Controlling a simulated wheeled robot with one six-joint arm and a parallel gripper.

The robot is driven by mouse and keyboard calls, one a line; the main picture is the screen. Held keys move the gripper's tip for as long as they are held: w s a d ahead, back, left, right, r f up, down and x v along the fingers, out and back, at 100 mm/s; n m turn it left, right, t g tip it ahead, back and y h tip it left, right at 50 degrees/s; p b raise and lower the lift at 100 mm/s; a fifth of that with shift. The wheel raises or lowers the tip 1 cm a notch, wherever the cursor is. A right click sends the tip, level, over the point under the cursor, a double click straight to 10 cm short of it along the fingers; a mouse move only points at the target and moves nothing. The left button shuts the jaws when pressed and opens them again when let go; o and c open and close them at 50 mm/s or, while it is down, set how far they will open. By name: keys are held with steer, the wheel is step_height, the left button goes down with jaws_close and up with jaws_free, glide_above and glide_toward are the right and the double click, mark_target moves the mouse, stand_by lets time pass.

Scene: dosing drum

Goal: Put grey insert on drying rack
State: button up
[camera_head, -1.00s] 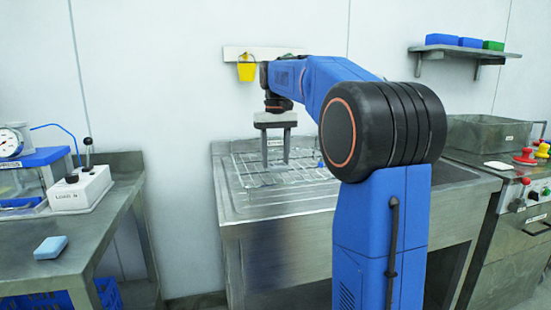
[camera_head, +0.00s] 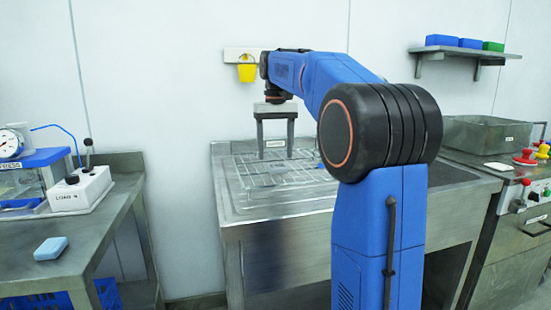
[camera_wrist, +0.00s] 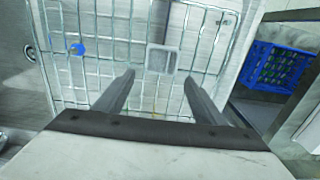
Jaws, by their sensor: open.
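The drying rack (camera_head: 258,182) is a wire grid in the steel sink unit; its wires fill the upper part of the wrist view (camera_wrist: 105,80). A small square grey piece, which looks like the grey insert (camera_wrist: 162,60), lies on the rack wires in the wrist view, just beyond my fingertips. I cannot make it out clearly in the head view. My gripper (camera_head: 276,156) points down above the rack. In the wrist view my gripper (camera_wrist: 158,79) has its two fingers wide apart with nothing between them.
A small blue thing (camera_wrist: 76,48) lies at the rack, left of the grey piece. A blue crate (camera_wrist: 276,66) is off to the right in the wrist view. A left bench holds a light blue block (camera_head: 50,248).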

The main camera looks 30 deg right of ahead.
step_height(320, 180, up, 9)
stand_by(0.3)
stand_by(0.5)
